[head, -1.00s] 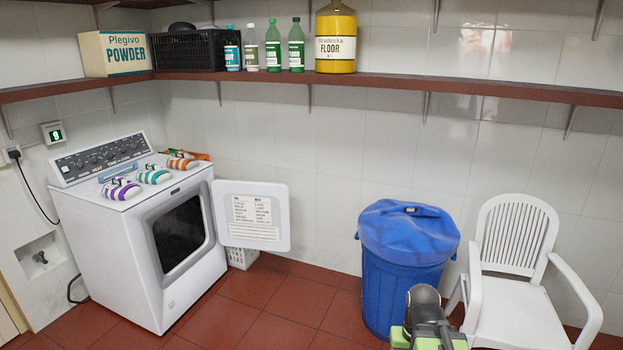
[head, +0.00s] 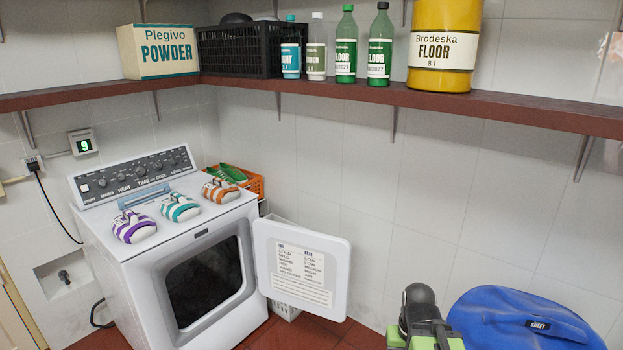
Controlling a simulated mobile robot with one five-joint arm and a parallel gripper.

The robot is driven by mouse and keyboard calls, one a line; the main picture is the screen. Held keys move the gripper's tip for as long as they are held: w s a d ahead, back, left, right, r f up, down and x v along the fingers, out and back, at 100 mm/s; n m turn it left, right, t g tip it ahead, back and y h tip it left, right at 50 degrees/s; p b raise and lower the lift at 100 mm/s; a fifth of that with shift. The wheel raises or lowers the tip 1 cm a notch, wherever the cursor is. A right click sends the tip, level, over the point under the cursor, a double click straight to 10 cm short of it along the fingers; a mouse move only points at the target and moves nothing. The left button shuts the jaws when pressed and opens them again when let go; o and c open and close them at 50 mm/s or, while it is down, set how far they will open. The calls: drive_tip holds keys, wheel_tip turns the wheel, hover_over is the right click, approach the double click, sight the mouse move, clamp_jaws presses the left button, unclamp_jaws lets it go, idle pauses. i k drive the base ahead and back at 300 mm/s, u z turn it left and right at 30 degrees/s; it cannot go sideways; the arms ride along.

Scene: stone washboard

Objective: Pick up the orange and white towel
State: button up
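The orange and white striped towel (head: 220,190) lies rolled up on top of the white dryer (head: 150,240). It is the rightmost of three rolled towels there, near the back right corner of the top. A teal and white towel (head: 180,208) lies to its left, and a purple and white towel (head: 133,227) lies further left. The towels are apart from my arm. A green and black part of my arm shows at the bottom right, well away from them. My gripper's fingers do not show.
The dryer door (head: 302,272) stands open to the right. An orange crate (head: 252,184) with green items is behind the dryer. A shelf (head: 330,90) with bottles and a black crate (head: 240,52) runs above. A blue lidded bin (head: 525,322) is at the lower right.

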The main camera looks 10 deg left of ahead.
sight(219, 192)
drive_tip(key=u, duration=0.6)
drive_tip(key=i, duration=1.6)
drive_tip(key=u, duration=1.6)
drive_tip(key=i, duration=1.2)
drive_tip(key=u, duration=0.35)
